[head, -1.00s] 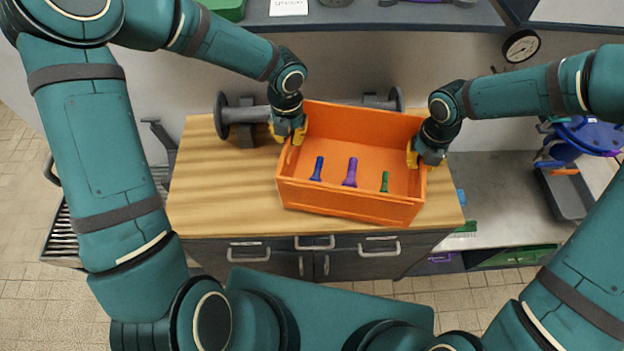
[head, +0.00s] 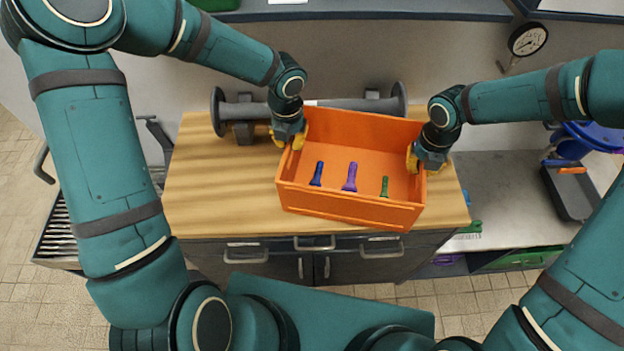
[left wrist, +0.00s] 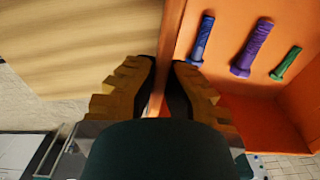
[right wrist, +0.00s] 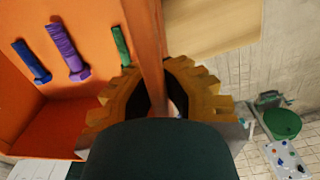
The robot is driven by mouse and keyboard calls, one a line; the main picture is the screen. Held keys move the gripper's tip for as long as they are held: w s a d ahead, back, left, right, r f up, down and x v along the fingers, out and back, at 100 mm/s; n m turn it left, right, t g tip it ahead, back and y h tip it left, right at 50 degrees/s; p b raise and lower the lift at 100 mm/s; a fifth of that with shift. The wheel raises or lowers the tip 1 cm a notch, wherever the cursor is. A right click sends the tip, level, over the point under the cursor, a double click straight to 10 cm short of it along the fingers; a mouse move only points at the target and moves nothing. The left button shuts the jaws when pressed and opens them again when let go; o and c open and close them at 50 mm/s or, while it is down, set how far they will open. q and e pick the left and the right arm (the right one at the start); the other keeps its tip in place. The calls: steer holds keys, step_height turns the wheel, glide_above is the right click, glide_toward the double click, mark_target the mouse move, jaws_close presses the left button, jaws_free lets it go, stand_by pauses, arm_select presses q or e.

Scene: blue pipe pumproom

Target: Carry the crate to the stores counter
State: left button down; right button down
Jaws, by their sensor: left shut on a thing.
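The orange crate (head: 350,207) is level over the wood-topped bench (head: 225,190); I cannot tell whether it touches the top. Inside lie a blue bolt-like piece (head: 317,174), a purple one (head: 350,177) and a green one (head: 384,187). My left gripper (head: 291,138) is shut on the crate's left wall; its yellow fingers straddle the wall in the left wrist view (left wrist: 163,85). My right gripper (head: 425,160) holds the right wall, with a finger on each side in the right wrist view (right wrist: 157,90). The fingertips are partly hidden.
A grey flanged pipe (head: 335,106) lies behind the crate on the bench. A gauge (head: 527,39) is on the wall at right. A lower grey worktop (head: 500,190) adjoins on the right. Bare wood is free left of the crate.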

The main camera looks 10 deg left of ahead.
arm_select(q)
steer(key=shift+f+b, duration=0.5)
steer(key=shift+f, duration=0.1)
arm_select(e)
steer(key=shift+f, duration=0.6)
arm_select(q)
steer(key=c, duration=1.1)
jaws_free()
steer(key=shift+r, duration=0.1)
steer(key=shift+c, duration=0.2)
arm_select(e)
steer(key=c, duration=1.3)
jaws_free()
steer(key=shift+r, duration=0.1)
steer(key=shift+o, duration=0.8)
steer(key=shift+r, duration=0.55)
step_height(320, 180, up, 11)
steer(key=shift+s, duration=0.1)
arm_select(q)
step_height(320, 180, up, 12)
